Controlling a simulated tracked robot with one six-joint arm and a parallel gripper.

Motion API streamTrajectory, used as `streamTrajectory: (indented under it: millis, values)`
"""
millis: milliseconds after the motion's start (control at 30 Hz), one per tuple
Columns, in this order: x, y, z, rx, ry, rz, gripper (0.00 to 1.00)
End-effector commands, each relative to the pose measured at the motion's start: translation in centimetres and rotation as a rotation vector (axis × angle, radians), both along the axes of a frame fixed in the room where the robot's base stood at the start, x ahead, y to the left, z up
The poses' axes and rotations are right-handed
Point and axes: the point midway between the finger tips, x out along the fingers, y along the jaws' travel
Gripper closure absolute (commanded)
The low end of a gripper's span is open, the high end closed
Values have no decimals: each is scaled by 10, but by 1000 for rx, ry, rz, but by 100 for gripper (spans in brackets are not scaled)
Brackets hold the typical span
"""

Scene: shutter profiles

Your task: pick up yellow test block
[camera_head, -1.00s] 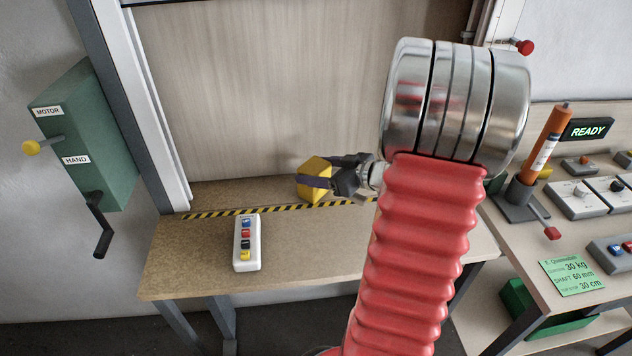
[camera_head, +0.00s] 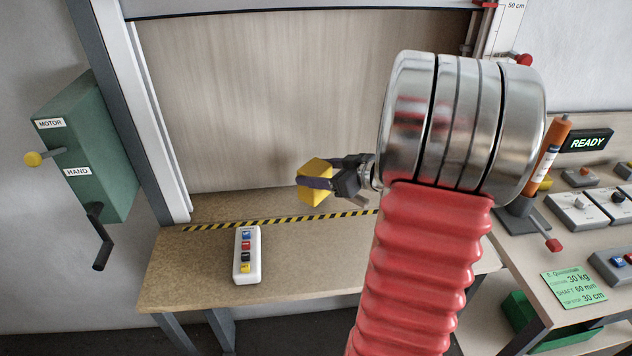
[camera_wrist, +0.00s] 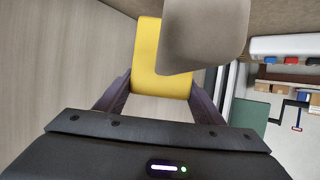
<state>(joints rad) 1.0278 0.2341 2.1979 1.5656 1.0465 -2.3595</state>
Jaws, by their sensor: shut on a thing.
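The yellow test block (camera_head: 316,184) is between the fingers of my gripper (camera_head: 318,183), which is shut on it. In the head view the block looks raised a little above the wooden bench, near the yellow-black striped line. In the wrist view the yellow block (camera_wrist: 163,62) sits between the two dark fingers of the gripper (camera_wrist: 160,85). A blurred grey-beige shape covers part of the block there. My red-sleeved arm hides part of the bench on the right.
A white button box (camera_head: 247,256) stands on the bench (camera_head: 195,270) left of my gripper. A large pale shutter panel (camera_head: 300,95) stands behind. A green MOTOR/HAND box (camera_head: 85,150) with a crank is at the left.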

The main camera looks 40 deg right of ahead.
Motion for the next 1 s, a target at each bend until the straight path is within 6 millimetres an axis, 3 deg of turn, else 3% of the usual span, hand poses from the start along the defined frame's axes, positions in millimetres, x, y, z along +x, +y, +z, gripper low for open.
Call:
streamTrajectory:
  millis: [200,400,1000]
  values:
    - [0,0,40,-5,-3,0,66]
    - [0,0,61,-2,-1,0,66]
    - [0,0,65,1,0,-1,66]
